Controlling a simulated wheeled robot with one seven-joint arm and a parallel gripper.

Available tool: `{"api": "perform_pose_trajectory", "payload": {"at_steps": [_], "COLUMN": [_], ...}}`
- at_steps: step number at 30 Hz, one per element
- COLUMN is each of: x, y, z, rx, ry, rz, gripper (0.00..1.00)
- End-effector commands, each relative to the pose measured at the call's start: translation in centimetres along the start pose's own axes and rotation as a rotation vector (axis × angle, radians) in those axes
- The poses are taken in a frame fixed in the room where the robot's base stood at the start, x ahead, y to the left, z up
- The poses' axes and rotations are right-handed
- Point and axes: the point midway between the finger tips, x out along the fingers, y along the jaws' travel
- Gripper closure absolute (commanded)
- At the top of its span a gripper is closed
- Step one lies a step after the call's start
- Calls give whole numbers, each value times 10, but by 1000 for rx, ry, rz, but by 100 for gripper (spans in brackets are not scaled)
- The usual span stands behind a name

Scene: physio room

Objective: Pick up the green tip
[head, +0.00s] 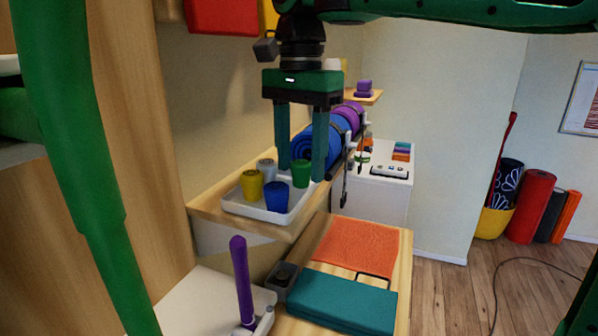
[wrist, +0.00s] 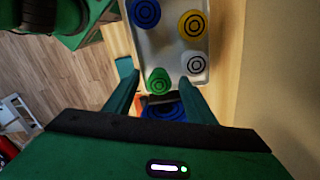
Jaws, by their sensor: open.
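The green tip (head: 301,174) is a small cup-like piece at the back right of a white tray (head: 233,207) on a wooden shelf. In the wrist view the green tip (wrist: 159,82) shows its ringed end between my two fingers. My gripper (head: 301,172) is open and points down, with its fingers on either side of the green tip in the head view. I cannot tell whether either finger touches it. A blue tip (head: 276,197), a yellow tip (head: 252,186) and a grey tip (head: 267,170) stand in the same tray.
Blue and purple rolls (head: 347,117) lie just behind the tray. A wooden wall panel rises at the left. Below are a teal block (head: 342,301), an orange towel (head: 357,250) and a purple-handled tool (head: 241,280). Open floor (head: 500,285) lies at the right.

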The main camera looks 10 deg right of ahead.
Motion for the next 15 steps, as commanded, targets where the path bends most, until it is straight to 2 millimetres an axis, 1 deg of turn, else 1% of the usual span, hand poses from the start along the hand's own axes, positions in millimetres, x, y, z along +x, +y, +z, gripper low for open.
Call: {"api": "perform_pose_trajectory", "payload": {"at_steps": [2, 5, 6, 8, 15], "x": [0, 0, 0, 0, 0], "y": [0, 0, 0, 0, 0], "z": [0, 0, 0, 0, -1], "rx": [0, 0, 0, 0, 1], "ry": [0, 0, 0, 0, 0], "rz": [0, 0, 0, 0, 0], "gripper": [50, 72, 81, 95, 95]}}
